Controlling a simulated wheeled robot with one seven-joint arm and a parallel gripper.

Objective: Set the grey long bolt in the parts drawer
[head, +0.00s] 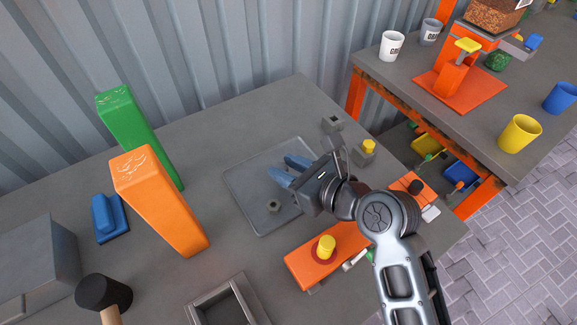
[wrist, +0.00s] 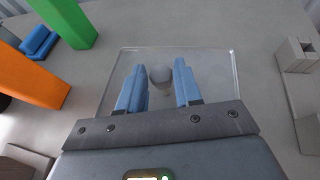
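A small grey round-topped piece, which looks like the grey long bolt (head: 273,206), stands on a clear flat tray (head: 250,222); its full length is hard to tell. In the wrist view the bolt (wrist: 160,75) shows between and just beyond my fingertips. My gripper (head: 279,168) has two blue fingers, apart and empty, above the tray behind the bolt in the head view. In the wrist view the fingers (wrist: 159,66) are on either side of it, with no visible contact. An open grey box, likely the parts drawer (head: 204,305), is at the front edge, partly cut off.
Tall green (head: 138,135) and orange (head: 160,200) blocks stand left of the tray. An orange plank with a yellow cylinder (head: 326,247) lies in front of my gripper. Grey blocks (head: 333,126) are behind it. A black-headed mallet (head: 104,292) is at front left.

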